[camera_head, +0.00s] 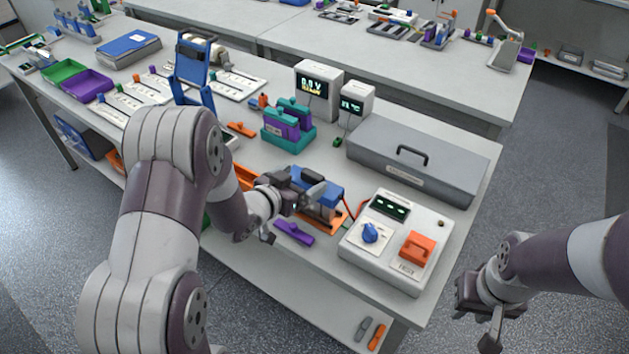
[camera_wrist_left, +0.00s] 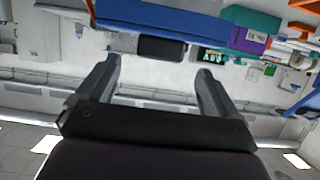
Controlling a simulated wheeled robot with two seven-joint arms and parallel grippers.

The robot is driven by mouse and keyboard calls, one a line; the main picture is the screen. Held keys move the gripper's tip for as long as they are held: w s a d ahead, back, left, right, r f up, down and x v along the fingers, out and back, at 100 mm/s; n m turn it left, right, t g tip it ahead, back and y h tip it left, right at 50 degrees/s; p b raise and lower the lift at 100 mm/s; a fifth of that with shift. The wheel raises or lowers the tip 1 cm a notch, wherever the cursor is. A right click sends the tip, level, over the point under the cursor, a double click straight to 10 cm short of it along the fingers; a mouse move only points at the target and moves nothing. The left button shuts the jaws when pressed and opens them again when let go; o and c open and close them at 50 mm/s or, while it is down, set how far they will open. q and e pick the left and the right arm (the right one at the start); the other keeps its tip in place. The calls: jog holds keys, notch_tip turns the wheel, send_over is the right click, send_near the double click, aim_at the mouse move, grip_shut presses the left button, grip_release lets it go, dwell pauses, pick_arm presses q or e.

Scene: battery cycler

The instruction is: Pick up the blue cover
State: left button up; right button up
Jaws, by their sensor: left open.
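The blue cover (camera_head: 322,181) sits on top of a grey block on the orange fixture near the table's front edge. My left gripper (camera_head: 291,214) is just left of it, with one finger close to its near left side. The gripper is open, and I cannot tell whether that finger touches the cover. In the left wrist view, both fingers of my left gripper (camera_wrist_left: 153,80) are apart with nothing between them. A long blue surface, likely the cover (camera_wrist_left: 165,18), lies beyond the fingertips. My right gripper (camera_head: 485,325) hangs off the table at the lower right; its jaws are unclear.
A purple clamp (camera_head: 294,233) lies in front of the orange fixture (camera_head: 335,222). A white control box (camera_head: 385,262) with a blue knob stands at right, joined by a red wire. A grey case (camera_head: 415,165) and a teal holder (camera_head: 290,135) stand behind.

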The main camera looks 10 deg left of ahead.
aim_at(312, 175)
pick_arm(q)
jog(key=p+x, duration=0.1)
jog(key=x, duration=0.4)
jog(key=shift+f, duration=0.1)
jog(key=shift+w+f, duration=0.1)
jog(key=shift+w, duration=0.1)
jog(key=shift+d, duration=0.1)
jog(key=shift+c, duration=0.6)
jog(key=shift+s, duration=0.1)
jog(key=c, duration=1)
